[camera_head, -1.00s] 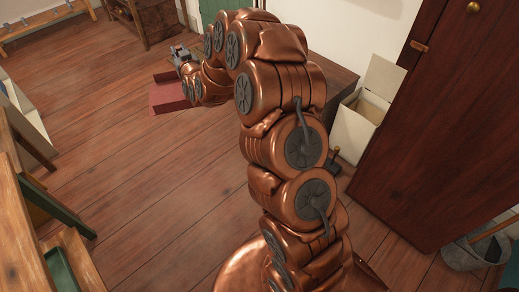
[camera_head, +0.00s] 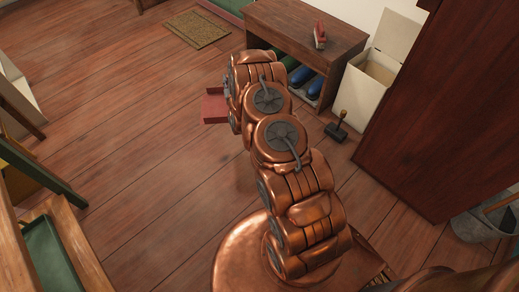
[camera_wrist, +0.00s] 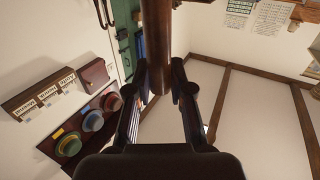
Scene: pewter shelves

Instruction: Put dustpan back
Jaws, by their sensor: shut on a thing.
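The red dustpan (camera_head: 213,108) shows beyond my arm in the head view, its right part hidden behind the arm. In the wrist view, a brown-red shaft, probably its handle (camera_wrist: 156,45), stands between the fingers of my gripper (camera_wrist: 160,85). My gripper is shut on it. In the head view the gripper is mostly hidden by my own arm. The pan appears held in front of the wooden bench, to its left in the picture; its height above the floor is hard to tell.
A wooden bench (camera_head: 312,48) carries a red brush (camera_head: 319,34), with boots (camera_head: 304,78) below. A white lidded box (camera_head: 377,70), a dark tool (camera_head: 338,127) on the floor and a tall brown cabinet (camera_head: 440,110) stand right. Floor around the doormat (camera_head: 197,29) is clear.

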